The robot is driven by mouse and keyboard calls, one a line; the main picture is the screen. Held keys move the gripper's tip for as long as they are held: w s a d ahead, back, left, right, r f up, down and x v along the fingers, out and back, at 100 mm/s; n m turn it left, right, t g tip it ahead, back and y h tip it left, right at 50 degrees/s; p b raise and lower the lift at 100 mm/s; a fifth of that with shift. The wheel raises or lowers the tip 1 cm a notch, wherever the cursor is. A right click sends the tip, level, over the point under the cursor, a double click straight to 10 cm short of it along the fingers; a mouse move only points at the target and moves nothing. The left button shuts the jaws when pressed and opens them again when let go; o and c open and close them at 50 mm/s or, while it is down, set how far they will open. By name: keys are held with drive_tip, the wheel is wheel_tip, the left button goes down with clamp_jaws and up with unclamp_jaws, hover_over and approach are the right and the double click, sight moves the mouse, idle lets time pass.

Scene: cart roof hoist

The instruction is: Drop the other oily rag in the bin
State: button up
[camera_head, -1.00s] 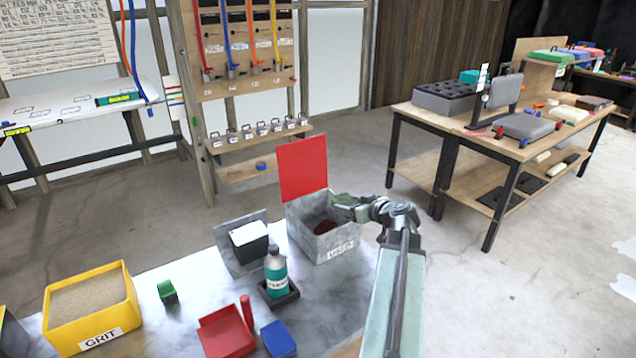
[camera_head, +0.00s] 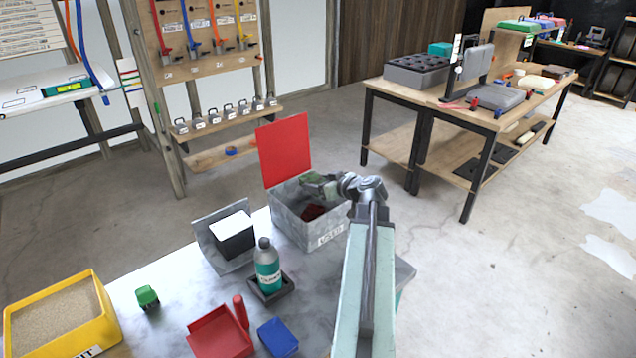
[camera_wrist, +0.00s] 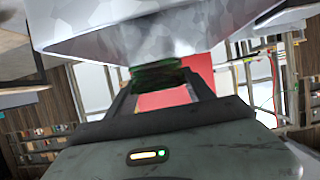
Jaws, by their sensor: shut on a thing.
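The bin is a grey metal box marked USED (camera_head: 326,236), with its red lid (camera_head: 284,150) standing open at the back. A dark red rag (camera_head: 313,212) lies inside it. My gripper (camera_head: 325,187) is over the bin's right rear part, shut on a dark green rag (camera_head: 312,180). The green rag also shows between the fingertips in the wrist view (camera_wrist: 157,75), with the red lid (camera_wrist: 163,98) beyond. The bin's mottled metal (camera_wrist: 125,38) fills the top of that view. I cannot tell whether the rag touches the bin.
On the metal bench (camera_head: 185,290) stand a teal-labelled bottle (camera_head: 267,268), a grey holder with a black box (camera_head: 236,240), a red dustpan (camera_head: 220,335), a blue block (camera_head: 278,337), a green item (camera_head: 147,297) and a yellow grit box (camera_head: 98,330). A wooden workbench (camera_head: 440,108) stands back right.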

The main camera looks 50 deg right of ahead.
wheel_tip(320, 180, down, 3)
drive_tip(key=shift+f+b, duration=0.1)
drive_tip(key=shift+b, duration=0.8)
drive_tip(key=shift+r, duration=0.2)
drive_tip(key=o, duration=1.4)
drive_tip(key=shift+o, duration=0.2)
drive_tip(key=shift+a, duration=0.1)
